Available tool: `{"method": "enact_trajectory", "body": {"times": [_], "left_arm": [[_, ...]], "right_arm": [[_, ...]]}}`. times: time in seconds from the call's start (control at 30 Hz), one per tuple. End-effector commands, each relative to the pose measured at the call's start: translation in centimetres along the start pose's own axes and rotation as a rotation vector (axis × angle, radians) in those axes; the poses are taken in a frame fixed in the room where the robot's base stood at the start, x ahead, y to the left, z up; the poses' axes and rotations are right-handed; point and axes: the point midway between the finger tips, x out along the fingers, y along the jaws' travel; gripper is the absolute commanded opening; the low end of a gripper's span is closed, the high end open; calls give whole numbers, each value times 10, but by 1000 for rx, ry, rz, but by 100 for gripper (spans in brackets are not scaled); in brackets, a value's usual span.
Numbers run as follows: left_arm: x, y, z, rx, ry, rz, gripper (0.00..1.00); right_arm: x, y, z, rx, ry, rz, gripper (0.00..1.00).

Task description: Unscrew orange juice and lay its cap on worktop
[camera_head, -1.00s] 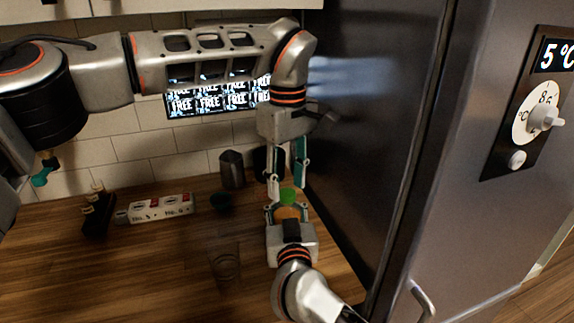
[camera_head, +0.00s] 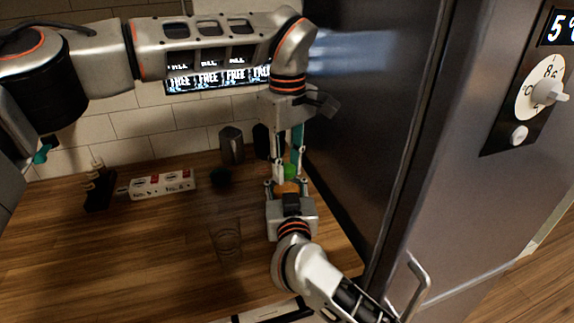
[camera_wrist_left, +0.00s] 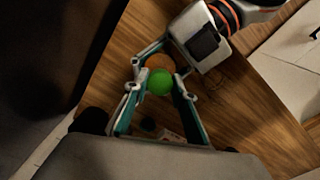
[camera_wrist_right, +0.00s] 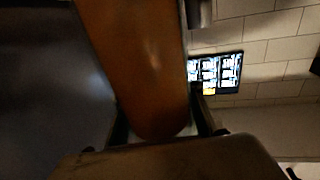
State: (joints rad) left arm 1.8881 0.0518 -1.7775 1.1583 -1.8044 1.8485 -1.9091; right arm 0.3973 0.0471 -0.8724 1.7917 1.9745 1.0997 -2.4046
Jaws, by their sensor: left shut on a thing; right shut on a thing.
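The orange juice bottle (camera_head: 287,187) stands upright near the fridge side, with a green cap (camera_head: 290,172) on top. My left gripper (camera_head: 288,173) reaches down from above and is shut on the cap, its fingers on either side. The left wrist view shows the round green cap (camera_wrist_left: 160,82) between these fingers, with the orange bottle (camera_wrist_left: 160,62) just beyond. My right gripper (camera_head: 287,186) comes from the front and is shut on the bottle's body. In the right wrist view the orange bottle (camera_wrist_right: 145,80) fills the space between the fingers. Most of the bottle is hidden in the head view.
The wooden worktop (camera_head: 130,255) is clear at the front left. A clear glass (camera_head: 228,240) stands left of my right gripper. A white labelled box (camera_head: 160,185), a dark rack (camera_head: 98,190), a dark bowl (camera_head: 221,177) and a metal jug (camera_head: 231,145) stand further back. The fridge (camera_head: 400,120) closes off the right.

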Motion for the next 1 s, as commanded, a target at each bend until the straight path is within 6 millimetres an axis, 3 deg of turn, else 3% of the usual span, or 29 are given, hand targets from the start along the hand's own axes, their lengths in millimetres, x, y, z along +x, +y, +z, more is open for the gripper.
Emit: {"method": "enact_trajectory", "body": {"times": [0.57,1.0], "left_arm": [[-1,0,-1,-985,1,-1,0],[-1,0,0,-1000,1,-2,0]], "right_arm": [[0,1,2,1,-5,2,0],[0,1,2,1,-5,2,0]]}}
